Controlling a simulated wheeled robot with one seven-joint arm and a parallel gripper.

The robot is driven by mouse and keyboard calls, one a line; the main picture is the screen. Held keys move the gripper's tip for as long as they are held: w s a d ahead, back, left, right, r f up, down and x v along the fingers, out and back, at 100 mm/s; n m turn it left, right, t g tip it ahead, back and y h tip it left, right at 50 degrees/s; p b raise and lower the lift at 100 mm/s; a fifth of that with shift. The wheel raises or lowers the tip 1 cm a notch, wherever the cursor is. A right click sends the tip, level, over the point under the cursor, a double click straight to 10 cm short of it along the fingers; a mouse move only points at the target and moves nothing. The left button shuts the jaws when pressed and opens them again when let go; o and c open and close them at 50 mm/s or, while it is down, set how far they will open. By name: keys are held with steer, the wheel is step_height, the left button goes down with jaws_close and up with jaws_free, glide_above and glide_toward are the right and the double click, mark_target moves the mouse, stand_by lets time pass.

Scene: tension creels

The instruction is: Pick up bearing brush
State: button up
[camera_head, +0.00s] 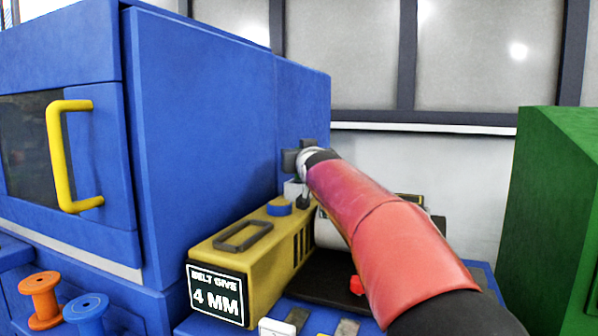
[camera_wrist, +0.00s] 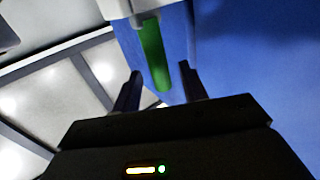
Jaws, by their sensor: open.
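My gripper (camera_wrist: 160,88) is open, with its two dark fingers apart in the wrist view. A narrow green piece (camera_wrist: 153,52) hangs below a white block (camera_wrist: 125,8) and shows ahead of the fingers, in line with the gap between them. I cannot tell for sure that it is the bearing brush, or how far off it is. In the head view, my arm reaches to the side of the blue cabinet (camera_head: 210,130). My gripper is small and partly hidden there, and no brush can be made out.
A yellow box (camera_head: 225,262) labelled "BELT GIVE 4 MM" stands below my arm. An orange spool (camera_head: 41,297) and a blue spool (camera_head: 87,311) are at the lower left. A yellow handle (camera_head: 60,160) juts from the cabinet front. A green cabinet (camera_head: 560,210) stands at the right.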

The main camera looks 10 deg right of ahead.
steer(key=shift+w, duration=0.9)
steer(key=shift+c, duration=0.3)
jaws_close()
steer(key=shift+r, duration=0.15)
